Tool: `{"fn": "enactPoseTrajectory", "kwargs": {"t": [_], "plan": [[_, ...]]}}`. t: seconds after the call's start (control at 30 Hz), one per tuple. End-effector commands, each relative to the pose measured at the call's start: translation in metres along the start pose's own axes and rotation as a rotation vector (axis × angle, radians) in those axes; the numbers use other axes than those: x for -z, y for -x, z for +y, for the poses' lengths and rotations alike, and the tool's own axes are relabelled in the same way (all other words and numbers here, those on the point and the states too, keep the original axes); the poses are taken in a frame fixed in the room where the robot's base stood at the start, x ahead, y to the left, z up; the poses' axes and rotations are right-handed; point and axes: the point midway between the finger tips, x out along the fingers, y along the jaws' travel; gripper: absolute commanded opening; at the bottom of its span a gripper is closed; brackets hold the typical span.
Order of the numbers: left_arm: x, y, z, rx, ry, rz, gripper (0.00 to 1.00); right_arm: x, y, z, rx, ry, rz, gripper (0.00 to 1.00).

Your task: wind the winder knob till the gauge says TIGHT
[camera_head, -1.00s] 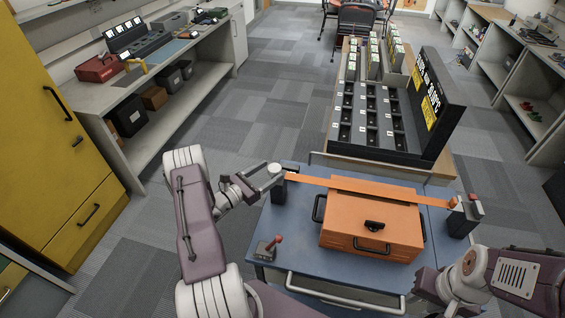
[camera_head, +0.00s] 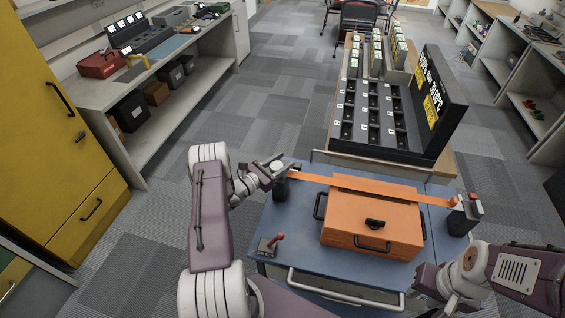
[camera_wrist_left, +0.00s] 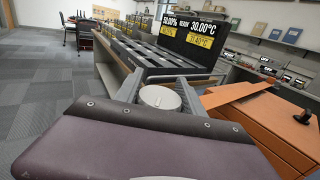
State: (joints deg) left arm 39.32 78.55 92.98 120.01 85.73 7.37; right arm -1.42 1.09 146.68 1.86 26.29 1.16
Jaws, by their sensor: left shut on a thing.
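The winder knob is a pale round cap (camera_head: 277,166) on a dark post at the cart's far left corner. In the left wrist view the knob (camera_wrist_left: 160,97) sits between the two grey fingers of my left gripper (camera_head: 270,172), which is shut on it. An orange strap (camera_head: 310,178) runs from this post across the orange case (camera_head: 370,215) to a post (camera_head: 463,216) at the right. I cannot make out a gauge reading. My right gripper (camera_head: 424,287) hangs at the cart's front right, apart from the strap; its fingers are unclear.
A blue cart top (camera_head: 290,215) carries the case and a small red-handled lever (camera_head: 271,243). A dark slotted rack with a display board (camera_head: 435,105) stands behind it. A bench (camera_head: 165,70) and yellow cabinet (camera_head: 60,150) are at the left, with open floor between.

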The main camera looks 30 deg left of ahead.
Motion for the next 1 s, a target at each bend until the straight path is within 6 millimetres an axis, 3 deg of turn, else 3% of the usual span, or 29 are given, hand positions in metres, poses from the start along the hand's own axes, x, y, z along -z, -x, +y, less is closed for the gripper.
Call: {"fn": "enactPoseTrajectory", "kwargs": {"t": [0.27,0.7,1.0], "plan": [[0.005,0.000,-0.001,0.093,-0.006,-0.002,0.06,-0.003,-0.025,0.001,0.000,0.000,0.000,0.34],[0.010,0.003,-0.012,0.453,-0.009,-0.001,0.06,-0.011,-0.107,0.002,0.000,0.000,0.000,0.34],[0.008,0.006,-0.018,0.657,-0.007,0.001,0.06,-0.016,-0.150,0.003,0.000,0.000,0.000,0.34]]}}
